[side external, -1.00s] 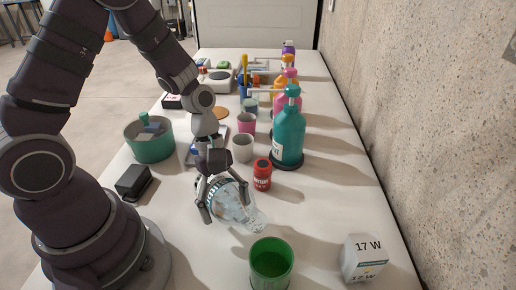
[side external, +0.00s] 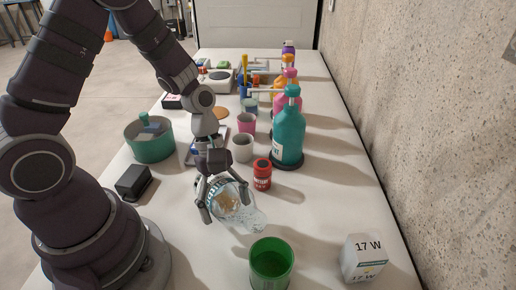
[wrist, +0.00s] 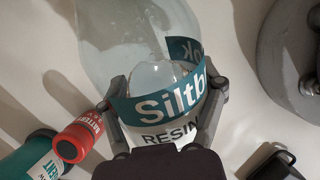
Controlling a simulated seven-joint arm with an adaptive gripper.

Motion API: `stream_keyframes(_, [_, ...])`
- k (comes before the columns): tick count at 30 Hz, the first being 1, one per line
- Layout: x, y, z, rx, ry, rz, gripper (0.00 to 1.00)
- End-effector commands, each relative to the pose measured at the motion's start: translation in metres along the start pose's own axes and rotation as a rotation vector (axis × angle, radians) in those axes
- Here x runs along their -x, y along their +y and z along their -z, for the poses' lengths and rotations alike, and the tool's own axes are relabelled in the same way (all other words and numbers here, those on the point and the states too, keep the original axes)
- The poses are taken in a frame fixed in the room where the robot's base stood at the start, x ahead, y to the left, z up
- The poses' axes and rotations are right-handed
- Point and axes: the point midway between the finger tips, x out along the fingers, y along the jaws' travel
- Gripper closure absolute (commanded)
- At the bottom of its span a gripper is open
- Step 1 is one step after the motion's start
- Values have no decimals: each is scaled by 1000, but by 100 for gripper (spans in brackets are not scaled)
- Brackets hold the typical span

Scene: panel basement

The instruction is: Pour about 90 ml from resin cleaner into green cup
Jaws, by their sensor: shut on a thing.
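The resin cleaner is a clear bottle (side external: 243,211) with a teal and white label, which reads "RESIN" in the wrist view (wrist: 170,112). My gripper (side external: 224,200) is shut around its labelled body, also in the wrist view (wrist: 166,88). The bottle is tilted well over, its neck pointing to the lower right, towards the green cup. The green cup (side external: 270,268) stands upright at the front, just beyond and below the bottle's mouth, apart from it. No stream is visible. Liquid inside the cup cannot be made out. The cup is not in the wrist view.
A white carton marked 17 W (side external: 363,258) stands right of the cup. A black box (side external: 134,182) and green tub (side external: 150,142) are at left. The concrete wall borders the right.

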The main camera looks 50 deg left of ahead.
Motion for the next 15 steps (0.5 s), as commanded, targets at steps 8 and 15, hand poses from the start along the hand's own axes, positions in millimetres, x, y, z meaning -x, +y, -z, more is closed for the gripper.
stream_keyframes(8, [-7, 0, -3, 1, -107, -1, 71])
stream_keyframes(15, [-4, 1, -33, -23, -485, -6, 71])
